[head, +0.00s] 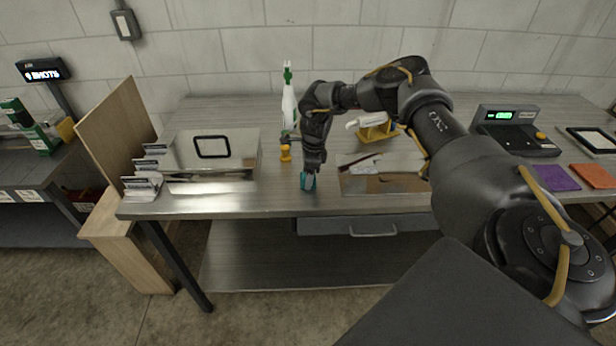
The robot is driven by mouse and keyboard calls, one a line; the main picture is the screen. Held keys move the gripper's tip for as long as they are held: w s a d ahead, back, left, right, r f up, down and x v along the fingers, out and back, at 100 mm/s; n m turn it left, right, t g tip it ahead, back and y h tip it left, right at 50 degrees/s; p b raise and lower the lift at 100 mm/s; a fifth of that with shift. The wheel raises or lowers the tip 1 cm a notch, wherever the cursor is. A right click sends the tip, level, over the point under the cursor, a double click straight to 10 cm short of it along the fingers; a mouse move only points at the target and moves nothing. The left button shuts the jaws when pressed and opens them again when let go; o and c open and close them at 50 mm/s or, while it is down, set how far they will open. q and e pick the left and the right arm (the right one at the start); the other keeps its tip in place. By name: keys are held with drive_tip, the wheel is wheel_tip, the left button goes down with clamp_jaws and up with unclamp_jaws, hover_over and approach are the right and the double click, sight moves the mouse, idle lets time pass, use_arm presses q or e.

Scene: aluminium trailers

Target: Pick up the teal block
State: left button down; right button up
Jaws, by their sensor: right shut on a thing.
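The teal block (308,183) is near the front edge of the metal table (330,200), at the middle of the head view. My right gripper (308,178) points down over it and is shut on it. The fingers cover part of the block. I cannot tell whether the block touches the table top or is just above it. My left gripper is not in the head view.
A yellow-orange piece (285,153) and a green-and-white bottle (288,95) stand behind the block. Purple (556,177) and orange (593,175) squares lie far right.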

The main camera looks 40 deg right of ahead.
drive_tip(key=shift+w+r+b, duration=0.1)
drive_tip(key=shift+r+b, duration=0.35)
drive_tip(key=shift+r, duration=0.05)
drive_tip(key=s+a+r+b, duration=0.5)
drive_tip(key=s+a+r, duration=0.2)
drive_tip(key=a+r, duration=0.4)
drive_tip(key=shift+s+a+r+b, duration=0.35)
drive_tip(key=shift+s+r+b, duration=0.05)
drive_tip(key=shift+r, duration=0.1)
